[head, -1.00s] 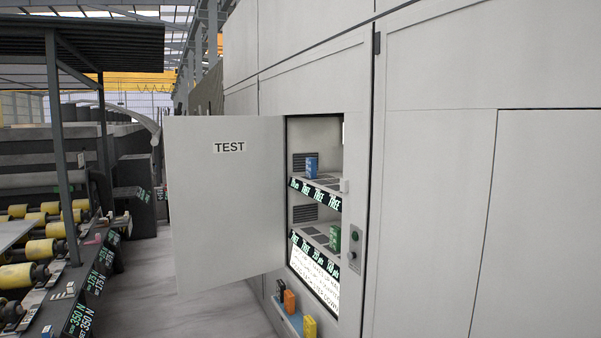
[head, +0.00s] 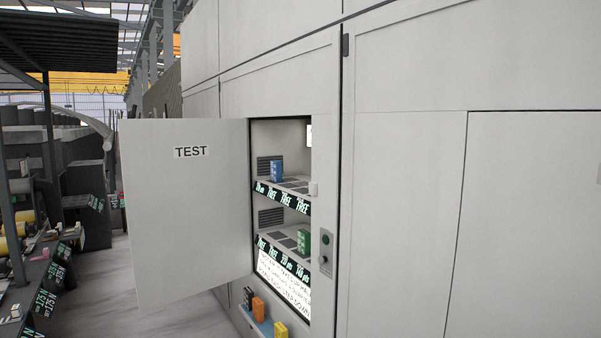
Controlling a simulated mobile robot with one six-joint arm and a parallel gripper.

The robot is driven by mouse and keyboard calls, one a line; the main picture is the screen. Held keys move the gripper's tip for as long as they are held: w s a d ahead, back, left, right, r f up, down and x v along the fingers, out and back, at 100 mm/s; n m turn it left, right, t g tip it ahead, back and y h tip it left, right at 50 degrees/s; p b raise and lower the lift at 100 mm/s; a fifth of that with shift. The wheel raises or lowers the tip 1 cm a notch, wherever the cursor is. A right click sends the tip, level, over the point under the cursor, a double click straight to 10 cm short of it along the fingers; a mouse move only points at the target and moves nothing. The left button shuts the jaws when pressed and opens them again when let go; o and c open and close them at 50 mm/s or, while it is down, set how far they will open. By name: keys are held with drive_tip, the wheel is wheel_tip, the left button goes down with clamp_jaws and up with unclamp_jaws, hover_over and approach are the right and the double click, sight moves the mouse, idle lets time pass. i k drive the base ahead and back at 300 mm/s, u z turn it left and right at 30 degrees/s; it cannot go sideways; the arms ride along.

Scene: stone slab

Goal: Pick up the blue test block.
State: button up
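The blue test block (head: 277,170) stands upright on the upper shelf (head: 297,187) of an open cabinet, toward the shelf's left side. The cabinet door (head: 190,215), marked TEST, is swung open to the left. My gripper is not in view, and no part of my arm shows.
A green block (head: 304,241) stands on the lower shelf and a small white block (head: 313,188) at the upper shelf's right end. Black (head: 248,297), orange (head: 258,309) and yellow (head: 280,329) blocks stand on a low ledge. Roller machinery (head: 20,230) lines the left; grey floor lies between.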

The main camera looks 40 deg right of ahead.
sight(275, 167)
drive_tip(key=z, duration=4.5)
drive_tip(key=i, duration=0.1)
drive_tip(key=u, duration=3.15)
drive_tip(key=k, duration=0.9)
drive_tip(key=u, duration=0.2)
drive_tip(key=i, duration=0.7)
drive_tip(key=z, duration=0.05)
